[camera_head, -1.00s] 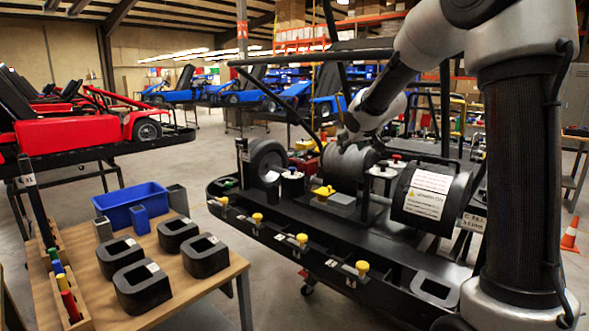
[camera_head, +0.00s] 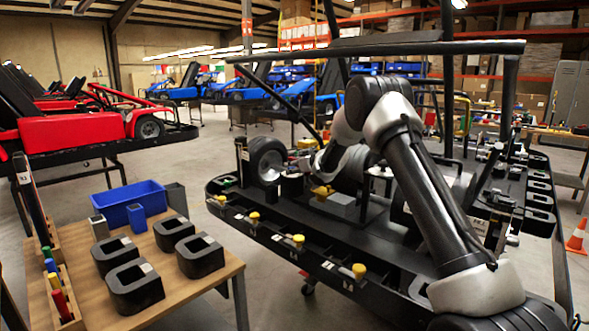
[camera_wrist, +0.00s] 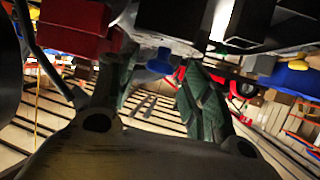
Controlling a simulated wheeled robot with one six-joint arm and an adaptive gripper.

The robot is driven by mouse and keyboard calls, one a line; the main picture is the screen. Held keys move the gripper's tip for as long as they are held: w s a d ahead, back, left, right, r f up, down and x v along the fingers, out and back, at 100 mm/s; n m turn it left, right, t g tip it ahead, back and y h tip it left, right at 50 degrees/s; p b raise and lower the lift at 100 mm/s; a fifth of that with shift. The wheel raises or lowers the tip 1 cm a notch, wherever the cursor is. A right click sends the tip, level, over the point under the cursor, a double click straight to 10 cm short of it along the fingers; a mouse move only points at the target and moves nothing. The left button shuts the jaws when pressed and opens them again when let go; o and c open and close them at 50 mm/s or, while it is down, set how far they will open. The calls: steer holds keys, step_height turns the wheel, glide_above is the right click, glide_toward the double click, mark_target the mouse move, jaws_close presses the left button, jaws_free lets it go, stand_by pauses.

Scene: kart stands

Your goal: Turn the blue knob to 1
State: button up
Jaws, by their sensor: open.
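The blue knob (camera_wrist: 160,62) shows in the wrist view, below a dark housing (camera_wrist: 182,18) with a pale edge. My gripper (camera_wrist: 160,85) is open in the wrist view, with its two green-tinged fingers on either side of the knob's place in the picture. I cannot tell whether a finger touches the knob. In the head view my gripper is mostly hidden by my own wrist, over the kart stand near the black wheel. I cannot make out the blue knob in the head view. No number marks around the knob are readable.
A red box (camera_wrist: 75,25) is close at the upper left in the wrist view. In the head view, a black wheel (camera_head: 267,160) and a yellow-topped part (camera_head: 323,192) stand near my wrist. A row of yellow knobs (camera_head: 254,217) lines the stand's edge. A wooden table (camera_head: 85,300) stands left.

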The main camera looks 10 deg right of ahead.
steer(key=shift+w+a+f, duration=0.2)
steer(key=shift+w+f, duration=0.05)
steer(key=shift+w, duration=0.35)
steer(key=shift+c, duration=0.2)
steer(key=c, duration=0.9)
steer(key=shift+w+d+r+n+y, duration=0.15)
steer(key=shift+d+n+y, duration=0.1)
steer(key=shift+n+y, duration=0.3)
steer(key=shift+c, duration=0.2)
steer(key=shift+n+g+y, duration=0.7)
steer(key=shift+n+y, duration=0.15)
steer(key=shift+y, duration=0.3)
